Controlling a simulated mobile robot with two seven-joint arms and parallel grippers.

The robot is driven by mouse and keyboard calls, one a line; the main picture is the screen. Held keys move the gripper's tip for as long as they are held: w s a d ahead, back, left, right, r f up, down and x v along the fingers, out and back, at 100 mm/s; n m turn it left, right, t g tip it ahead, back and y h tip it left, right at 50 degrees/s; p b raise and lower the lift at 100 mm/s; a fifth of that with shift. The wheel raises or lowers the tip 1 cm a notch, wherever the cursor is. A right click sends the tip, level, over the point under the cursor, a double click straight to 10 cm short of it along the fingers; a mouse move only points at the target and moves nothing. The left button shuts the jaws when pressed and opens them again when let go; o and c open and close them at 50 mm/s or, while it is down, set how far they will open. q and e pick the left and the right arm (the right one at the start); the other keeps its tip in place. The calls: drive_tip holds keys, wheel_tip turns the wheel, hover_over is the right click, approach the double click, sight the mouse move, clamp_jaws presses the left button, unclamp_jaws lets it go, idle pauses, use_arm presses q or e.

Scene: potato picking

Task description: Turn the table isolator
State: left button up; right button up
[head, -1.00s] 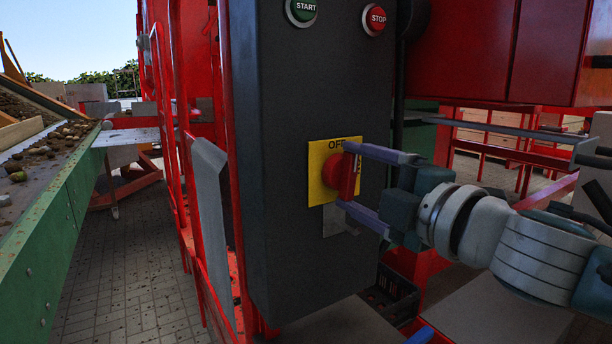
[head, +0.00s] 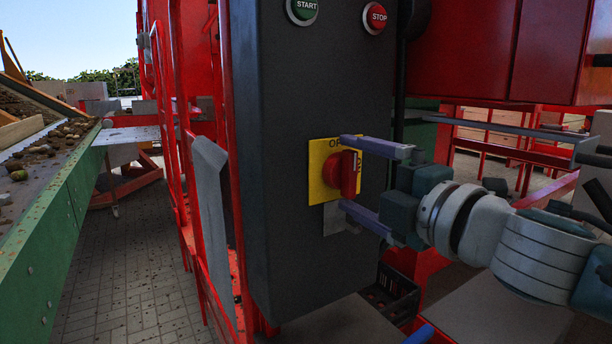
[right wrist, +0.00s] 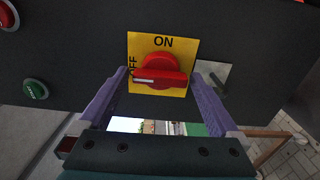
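The table isolator is a red rotary knob (head: 347,175) on a yellow plate (head: 316,172), mounted on a dark control panel. In the right wrist view, the knob (right wrist: 162,74) has its white mark toward OFF, and ON is legible at the plate's top. In the head view its grip stands upright. My right gripper (head: 343,172) is open in front of the plate, one finger above the knob and one below. In the right wrist view, the knob sits beyond and between the fingertips (right wrist: 160,76), with gaps on both sides. The upper finger partly covers the OFF label. My left gripper is not in view.
A green START button (head: 303,9) and a red STOP button (head: 376,16) are higher on the panel (head: 290,90). A grey metal plate (head: 334,222) is just below the isolator. A potato conveyor (head: 60,200) is at left. Red framework (head: 185,150) stands beside the panel.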

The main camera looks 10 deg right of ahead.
drive_tip(key=v, duration=1)
drive_tip(key=shift+b, duration=0.4)
drive_tip(key=shift+r, duration=0.1)
